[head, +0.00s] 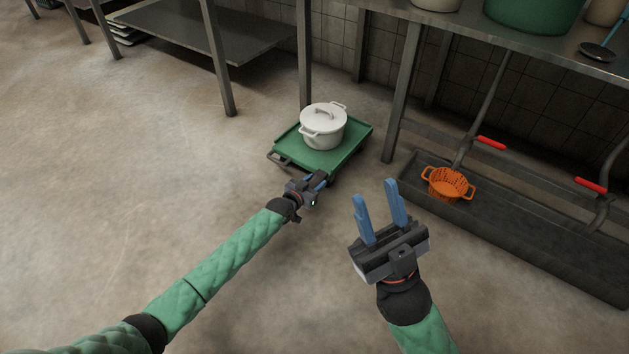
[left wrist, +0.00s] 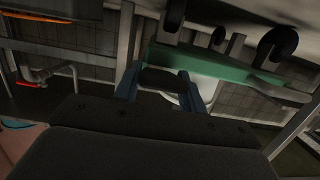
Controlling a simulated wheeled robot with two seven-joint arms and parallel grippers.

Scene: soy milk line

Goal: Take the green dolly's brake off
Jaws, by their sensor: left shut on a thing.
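The green dolly (head: 345,152) stands on the floor beside a table leg, with a white lidded pot (head: 323,127) on it. My left gripper (head: 316,181) is low at the dolly's near edge. In the left wrist view, which looks upside down, its blue fingers are on either side of a dark flat piece (left wrist: 158,80), seemingly the brake pedal, under the green deck (left wrist: 215,66). The gripper is shut on this piece. Dark wheels (left wrist: 276,48) show nearby. Whether the brake is on or off I cannot tell. My right gripper (head: 377,192) is open and empty, raised right of the dolly.
A dark trough (head: 510,225) runs along the right wall, with an orange strainer (head: 448,184) in it and red-handled levers (head: 491,143) above. Metal table legs (head: 401,90) stand close behind the dolly. The floor at left is clear.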

